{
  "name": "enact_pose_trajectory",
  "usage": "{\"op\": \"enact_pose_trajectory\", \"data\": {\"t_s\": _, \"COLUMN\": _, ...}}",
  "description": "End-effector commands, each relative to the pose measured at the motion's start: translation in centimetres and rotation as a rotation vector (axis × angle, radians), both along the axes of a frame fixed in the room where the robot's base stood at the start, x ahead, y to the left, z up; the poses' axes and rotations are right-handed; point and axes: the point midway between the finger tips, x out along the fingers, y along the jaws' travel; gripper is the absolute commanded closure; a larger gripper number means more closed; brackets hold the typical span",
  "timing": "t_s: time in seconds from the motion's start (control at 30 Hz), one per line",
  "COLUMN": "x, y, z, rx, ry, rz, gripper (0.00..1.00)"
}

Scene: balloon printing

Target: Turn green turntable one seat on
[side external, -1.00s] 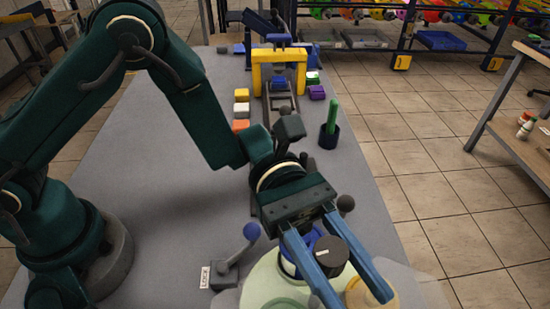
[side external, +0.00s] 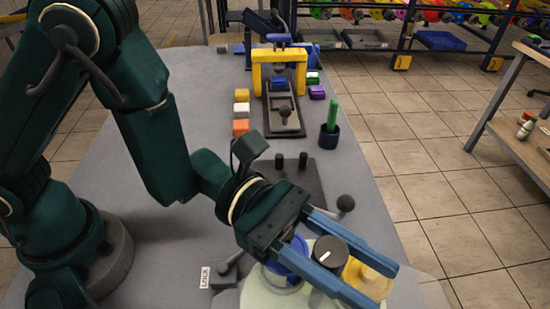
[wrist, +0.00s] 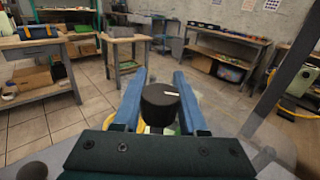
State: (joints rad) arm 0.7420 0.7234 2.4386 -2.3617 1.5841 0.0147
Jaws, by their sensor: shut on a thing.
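The pale green turntable (side external: 262,297) lies at the bottom of the side view, partly cut off by the frame. A black knob (side external: 329,255) with a white mark stands over its middle; it also shows in the wrist view (wrist: 160,106). My gripper (side external: 383,287) has its two blue fingers on either side of the knob and is shut on it. A blue seat (side external: 287,267) sits left of the knob, partly behind a finger. A yellow seat (side external: 370,281) sits to its right, also partly covered.
A lever base (side external: 224,275) beside a LOCK label (side external: 205,277) stands left of the turntable; its ball is hidden by my gripper. A dark ball-ended handle (side external: 345,203) stands just behind. A yellow gate (side external: 279,70), coloured blocks (side external: 241,109) and a green-topped holder (side external: 329,135) are further back.

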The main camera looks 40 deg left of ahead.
Motion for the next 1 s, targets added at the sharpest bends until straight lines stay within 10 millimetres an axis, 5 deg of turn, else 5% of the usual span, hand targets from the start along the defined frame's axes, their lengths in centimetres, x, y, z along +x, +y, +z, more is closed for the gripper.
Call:
{"op": "enact_pose_trajectory", "data": {"t_s": 0.77, "x": 0.17, "y": 0.0, "z": 0.16, "rx": -0.006, "ry": 0.002, "rz": 0.059, "gripper": 1.0}}
{"op": "enact_pose_trajectory", "data": {"t_s": 0.8, "x": 0.17, "y": -0.01, "z": 0.17, "rx": -0.006, "ry": 0.002, "rz": 0.059, "gripper": 0.55}}
{"op": "enact_pose_trajectory", "data": {"t_s": 0.87, "x": 0.17, "y": -0.01, "z": 0.17, "rx": -0.006, "ry": 0.001, "rz": 0.059, "gripper": 0.32}}
{"op": "enact_pose_trajectory", "data": {"t_s": 1.0, "x": 0.17, "y": -0.02, "z": 0.12, "rx": -0.004, "ry": 0.001, "rz": 0.059, "gripper": 0.28}}
